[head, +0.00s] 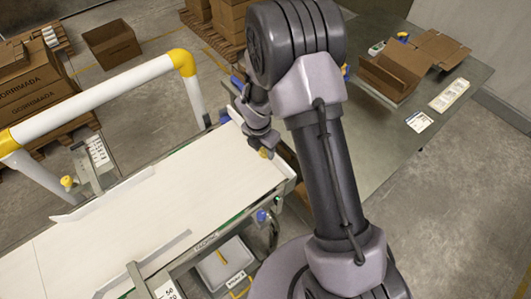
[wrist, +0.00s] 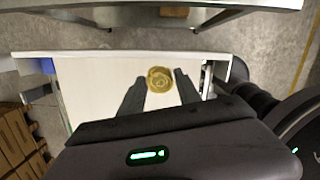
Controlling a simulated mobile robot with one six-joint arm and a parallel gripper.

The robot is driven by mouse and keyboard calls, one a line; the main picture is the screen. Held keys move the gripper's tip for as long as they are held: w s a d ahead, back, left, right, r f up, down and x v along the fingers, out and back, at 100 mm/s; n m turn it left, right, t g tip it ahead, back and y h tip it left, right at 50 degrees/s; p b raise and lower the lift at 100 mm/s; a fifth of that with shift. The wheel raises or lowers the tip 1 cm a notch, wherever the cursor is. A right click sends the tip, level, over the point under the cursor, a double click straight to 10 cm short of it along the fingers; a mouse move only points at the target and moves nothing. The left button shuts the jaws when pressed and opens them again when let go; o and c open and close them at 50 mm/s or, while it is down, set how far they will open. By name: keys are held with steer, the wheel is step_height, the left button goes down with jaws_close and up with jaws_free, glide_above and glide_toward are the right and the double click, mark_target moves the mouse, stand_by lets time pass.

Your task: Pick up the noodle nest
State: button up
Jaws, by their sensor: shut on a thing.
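The noodle nest (wrist: 160,79) is a round, yellow-brown coil between the two dark fingers of my gripper (wrist: 161,82) in the wrist view. My gripper is shut on it. In the head view the nest (head: 265,153) is a small yellow spot at the tip of my gripper (head: 261,147), over the far right end of the white belt (head: 150,200). I cannot tell whether the nest touches the belt or is held above it.
A steel table (head: 440,120) at the right bears an open carton (head: 392,77) and labels. A white guard rail with yellow joints (head: 95,100) runs along the belt's left side. A grey bin (head: 222,264) is below the belt's near side. The belt is otherwise clear.

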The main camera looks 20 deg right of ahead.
steer(key=s+a, duration=0.3)
steer(key=a, duration=0.6)
steer(key=s+a, duration=0.4)
steer(key=a, duration=0.4)
steer(key=shift+s+a+f, duration=0.2)
steer(key=shift+a, duration=0.2)
